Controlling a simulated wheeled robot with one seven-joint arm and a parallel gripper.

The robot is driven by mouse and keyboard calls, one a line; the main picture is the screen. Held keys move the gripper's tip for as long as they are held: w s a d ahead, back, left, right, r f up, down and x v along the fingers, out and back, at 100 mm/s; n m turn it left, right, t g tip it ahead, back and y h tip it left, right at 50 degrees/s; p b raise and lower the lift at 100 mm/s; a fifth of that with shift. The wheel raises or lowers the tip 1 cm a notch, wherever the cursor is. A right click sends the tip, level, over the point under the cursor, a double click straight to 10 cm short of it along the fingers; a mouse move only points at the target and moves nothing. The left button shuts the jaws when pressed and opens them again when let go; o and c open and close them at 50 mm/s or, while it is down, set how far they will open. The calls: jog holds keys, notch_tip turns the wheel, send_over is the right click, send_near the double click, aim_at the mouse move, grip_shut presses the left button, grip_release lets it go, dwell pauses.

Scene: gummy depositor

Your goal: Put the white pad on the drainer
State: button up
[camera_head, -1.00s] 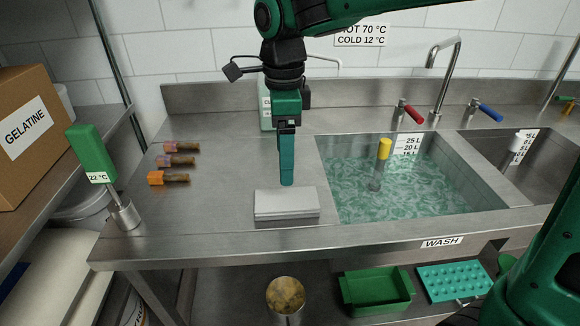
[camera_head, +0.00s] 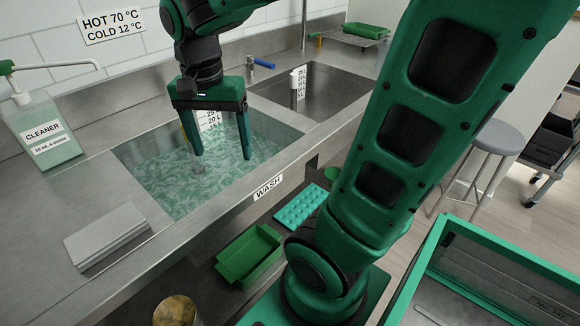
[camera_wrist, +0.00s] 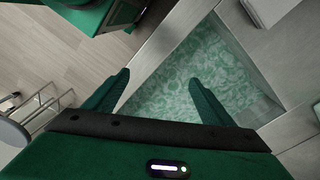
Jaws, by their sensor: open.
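A pale grey-white flat block (camera_head: 106,238) lies on the steel counter left of the wash sink; it is the only pad-like thing I see, and nothing touches it. My gripper (camera_head: 221,157) is open and empty, fingers pointing down over the water of the wash sink (camera_head: 165,160), to the right of the block. In the wrist view my gripper (camera_wrist: 159,78) shows its two fingers apart with only water between them. A rack (camera_head: 350,38) at the far end past the second basin looks like the drainer; a green tray (camera_head: 366,30) sits on it.
A cleaner bottle (camera_head: 42,130) stands at the back left of the counter. A second basin (camera_head: 310,92) lies beyond the wash sink. Below are a green tray (camera_head: 249,255) and a teal mould (camera_head: 300,206). A stool (camera_head: 498,138) stands right.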

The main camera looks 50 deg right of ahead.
jog(key=s+d+f+n, duration=0.2)
jog(key=s+d, duration=0.2)
jog(key=s, duration=0.2)
jog(key=s+d+f+n, duration=0.3)
jog(key=s+d, duration=0.2)
jog(key=s, duration=0.2)
jog(key=shift+s+y, duration=0.25)
jog(key=shift+y, duration=0.15)
jog(key=shift+d+f, duration=0.1)
jog(key=shift+w+f, duration=0.25)
jog(key=shift+w, duration=0.4)
